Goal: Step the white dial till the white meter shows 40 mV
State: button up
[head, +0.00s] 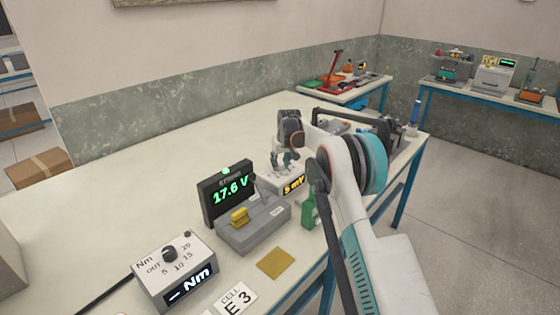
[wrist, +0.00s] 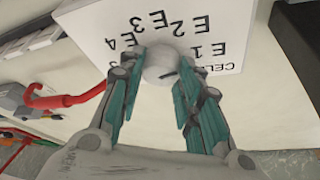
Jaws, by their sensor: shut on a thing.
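The white meter (head: 293,186) is a small white box on the bench, and the visible part of its orange display reads 5 mV. My gripper (head: 287,166) reaches down over its top. In the wrist view my gripper (wrist: 160,76) is shut on the white dial (wrist: 161,62), a round knob with one finger on each side. A short dark mark shows on the knob, but I cannot tell which label it points at. The labels CELL, E1, E2, E3 and E4 appear upside down around it. In the head view my fingers hide the dial.
A card (head: 237,299) reads CELL E 3. Left of the meter stand a black display (head: 227,193) reading 17.6 V and a grey box (head: 255,230) with a yellow part. An Nm box (head: 174,270) is at the front left.

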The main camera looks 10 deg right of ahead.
jog(key=n+y+p, duration=0.1)
jog(key=n, duration=0.1)
jog(key=n+y, duration=0.1)
jog(key=n, duration=0.2)
jog(key=shift+d+n+g+p, duration=0.2)
jog(key=shift+n+g+p, duration=0.1)
jog(key=shift+g+p, duration=0.1)
dwell(0.4)
jog(key=o, duration=1)
jog(key=shift+o, duration=0.2)
jog(key=v, duration=1.2)
